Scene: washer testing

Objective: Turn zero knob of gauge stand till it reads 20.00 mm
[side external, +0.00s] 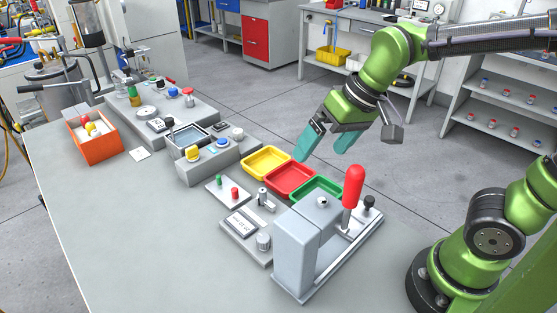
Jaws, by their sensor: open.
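The gauge stand (248,252) is a grey plate at the front middle of the bench, with a small light display (240,223) on it. The digits are too small to read surely. A grey cylindrical knob (263,241), probably the zero knob, stands at the plate's front right corner. A small metal post (262,197) stands at its back. My gripper (320,153) has teal fingers spread apart with nothing between them. It hangs in the air above the trays, up and to the right of the gauge stand, well apart from the knob.
A tall grey press (296,255) with a red-handled lever (352,186) stands close right of the gauge stand. Yellow (248,174), red (270,191) and green (300,198) trays lie behind. An orange bin (95,150) stands at left. The bench's front left is clear.

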